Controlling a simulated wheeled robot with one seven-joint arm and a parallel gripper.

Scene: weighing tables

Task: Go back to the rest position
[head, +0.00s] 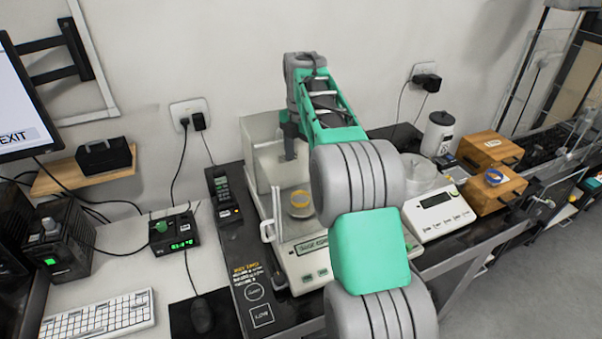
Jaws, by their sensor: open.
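My arm, grey and green, reaches forward over the weighing table (240,285) from the lower right of the head view. My gripper (289,150) points down at the glass-walled balance (262,150), at the arm's far end. Its fingertips are small and partly hidden, and I see nothing held between them. The arm hides part of the balance's right side.
A white canister (438,134) stands behind.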

